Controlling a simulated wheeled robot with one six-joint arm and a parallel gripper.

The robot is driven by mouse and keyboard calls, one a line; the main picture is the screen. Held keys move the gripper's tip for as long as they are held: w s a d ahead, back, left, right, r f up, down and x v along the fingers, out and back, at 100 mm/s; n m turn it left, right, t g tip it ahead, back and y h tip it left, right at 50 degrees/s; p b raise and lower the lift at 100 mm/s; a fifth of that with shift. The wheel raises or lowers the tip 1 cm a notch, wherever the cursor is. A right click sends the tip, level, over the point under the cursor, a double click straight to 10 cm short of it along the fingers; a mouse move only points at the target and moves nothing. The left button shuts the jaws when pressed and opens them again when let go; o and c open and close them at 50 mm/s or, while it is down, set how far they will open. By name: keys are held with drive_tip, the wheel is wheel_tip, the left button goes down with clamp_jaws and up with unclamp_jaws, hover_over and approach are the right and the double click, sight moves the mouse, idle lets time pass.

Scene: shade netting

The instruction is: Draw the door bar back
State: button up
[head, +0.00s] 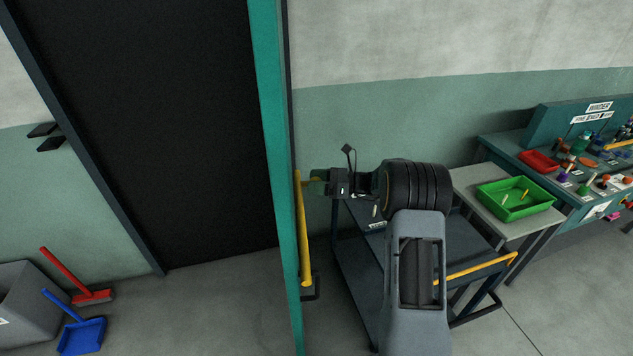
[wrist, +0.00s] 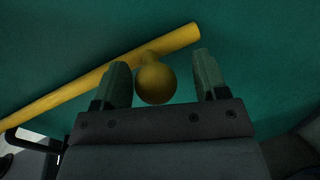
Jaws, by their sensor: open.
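The yellow door bar (head: 304,235) lies along the teal door (head: 272,120), which is seen nearly edge-on in the head view. In the wrist view the bar (wrist: 80,85) runs diagonally across the teal door face (wrist: 260,60). A round yellow knob (wrist: 156,83) stands out from the bar toward the camera. My gripper (head: 314,183) is at the upper part of the bar. In the wrist view my gripper (wrist: 160,82) is open, with one finger on each side of the knob. A gap shows at the right finger; the left finger is closer to the knob.
A dark bracket (head: 313,292) sits by the bar's lower end. A dark cart (head: 350,270) with a yellow handle stands under my arm. A bench with a green tray (head: 515,200) is at right. A dark doorway (head: 160,130) and dark catch plates (head: 47,136) are at left.

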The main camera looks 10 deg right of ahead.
drive_tip(key=shift+d, duration=0.1)
drive_tip(key=b+v, duration=0.3)
drive_tip(key=v, duration=1)
drive_tip(key=shift+s+d, duration=0.15)
drive_tip(key=shift+d, duration=0.15)
drive_tip(key=s+a+f+n+g+h, duration=0.4)
drive_tip(key=s+f+n+g+h, duration=0.1)
drive_tip(key=s+f+n+h, duration=0.35)
drive_tip(key=s+a+r+n+t+h, duration=0.1)
drive_tip(key=s+a+r+n+h, duration=0.3)
drive_tip(key=s+n, duration=0.3)
drive_tip(key=s+a+r+n+t+h, duration=0.2)
drive_tip(key=s+a+r+n+h, duration=0.2)
drive_tip(key=s+n, duration=0.4)
drive_tip(key=shift+s+a+r+t, duration=0.3)
drive_tip(key=shift+s+a+r, duration=0.2)
drive_tip(key=shift+s+r, duration=0.35)
drive_tip(key=shift+w+r+n+h, duration=0.1)
drive_tip(key=shift+w+n+h, duration=0.05)
drive_tip(key=shift+n+h, duration=0.1)
drive_tip(key=shift+c, duration=0.2)
